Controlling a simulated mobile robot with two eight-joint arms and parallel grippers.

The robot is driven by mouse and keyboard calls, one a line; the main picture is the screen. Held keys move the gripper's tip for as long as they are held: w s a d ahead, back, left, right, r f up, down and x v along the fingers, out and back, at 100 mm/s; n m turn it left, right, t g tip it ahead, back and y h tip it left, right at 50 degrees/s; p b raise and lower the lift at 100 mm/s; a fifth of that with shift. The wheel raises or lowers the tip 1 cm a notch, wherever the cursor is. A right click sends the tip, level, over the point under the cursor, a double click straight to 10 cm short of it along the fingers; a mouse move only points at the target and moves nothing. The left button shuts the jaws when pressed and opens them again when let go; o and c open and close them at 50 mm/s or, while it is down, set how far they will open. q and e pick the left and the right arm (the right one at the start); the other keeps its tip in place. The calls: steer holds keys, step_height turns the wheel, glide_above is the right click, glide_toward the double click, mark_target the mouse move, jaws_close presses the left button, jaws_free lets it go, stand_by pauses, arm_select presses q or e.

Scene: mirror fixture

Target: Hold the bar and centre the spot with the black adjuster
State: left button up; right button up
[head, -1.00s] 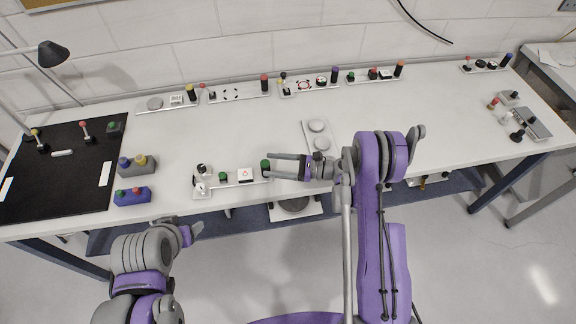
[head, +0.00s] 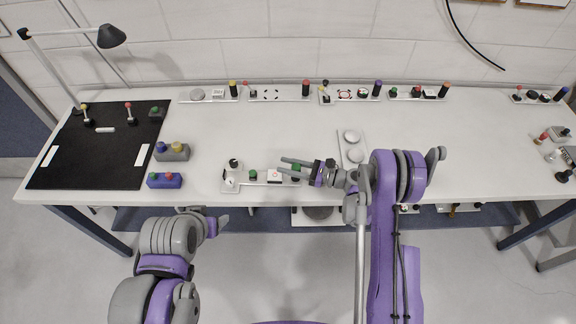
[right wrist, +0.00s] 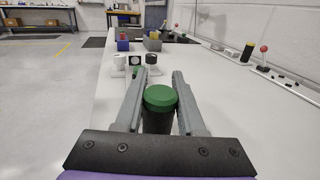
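A pale fixture board (head: 264,183) lies near the table's front edge. At its left end are a black-topped knob (head: 234,163) and a white knob (head: 231,182). A green knob (head: 253,175) and a white square with a small red spot (head: 274,175) follow. At its right end stands a black upright bar with a green top (right wrist: 160,97). My right gripper (head: 281,166) is open, with a finger on either side of the bar; in the right wrist view narrow gaps appear beside it. My left gripper (head: 222,226) is in front of the table, its fingers unclear.
Several similar boards with coloured posts, one with a red post (head: 306,88), line the back. A plate with two pale discs (head: 352,158) lies behind my right gripper. Two button boxes, a grey one (head: 172,153) and a blue one (head: 165,181), stand left. A black mat (head: 95,160) lies beyond.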

jaws_close()
stand_by(1.8)
